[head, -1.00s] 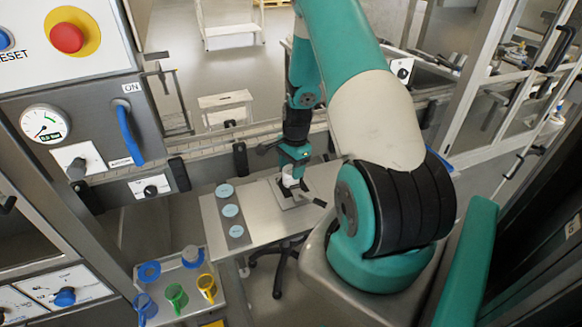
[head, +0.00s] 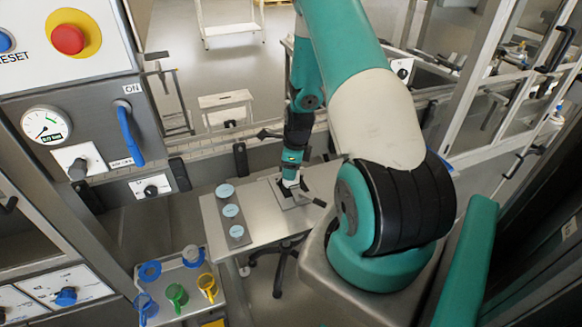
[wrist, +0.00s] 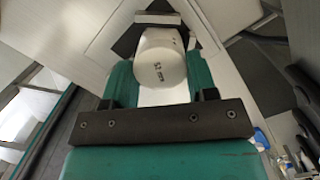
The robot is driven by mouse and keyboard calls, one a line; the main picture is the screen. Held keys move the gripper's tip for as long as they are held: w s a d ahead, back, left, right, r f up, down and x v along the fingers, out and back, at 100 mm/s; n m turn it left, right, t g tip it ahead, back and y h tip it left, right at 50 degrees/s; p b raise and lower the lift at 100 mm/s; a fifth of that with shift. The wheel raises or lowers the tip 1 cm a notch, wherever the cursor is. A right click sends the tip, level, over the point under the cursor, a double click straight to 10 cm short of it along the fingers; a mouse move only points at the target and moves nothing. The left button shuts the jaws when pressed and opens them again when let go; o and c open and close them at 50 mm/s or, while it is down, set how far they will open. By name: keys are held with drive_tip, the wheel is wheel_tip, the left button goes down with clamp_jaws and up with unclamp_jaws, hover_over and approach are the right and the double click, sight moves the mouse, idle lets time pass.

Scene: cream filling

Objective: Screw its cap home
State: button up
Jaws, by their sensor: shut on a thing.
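My gripper (head: 290,186) is at the work table, low over a metal plate (head: 297,203). A dark clamp block (wrist: 158,19) shows just beyond the cap. The container under the cap is hidden, so I cannot tell how far the thread is engaged. In the head view, the cap is small and mostly covered by my gripper.
A grey strip (head: 228,224) with several pale blue discs (head: 230,211) lies left of the plate. A side tray holds a green cup (head: 177,297), a yellow cup (head: 207,287) and blue pieces. A black-knobbed handle (head: 319,202) sticks out right of the plate.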

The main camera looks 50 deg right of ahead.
drive_tip(key=shift+m, duration=0.5)
drive_tip(key=o, duration=1.3)
drive_tip(key=shift+o, duration=0.2)
wheel_tip(320, 180, up, 17)
drive_tip(key=s+b, duration=0.2)
drive_tip(key=b, duration=0.1)
drive_tip(key=shift+d+r, duration=0.15)
drive_tip(key=shift+d, duration=0.2)
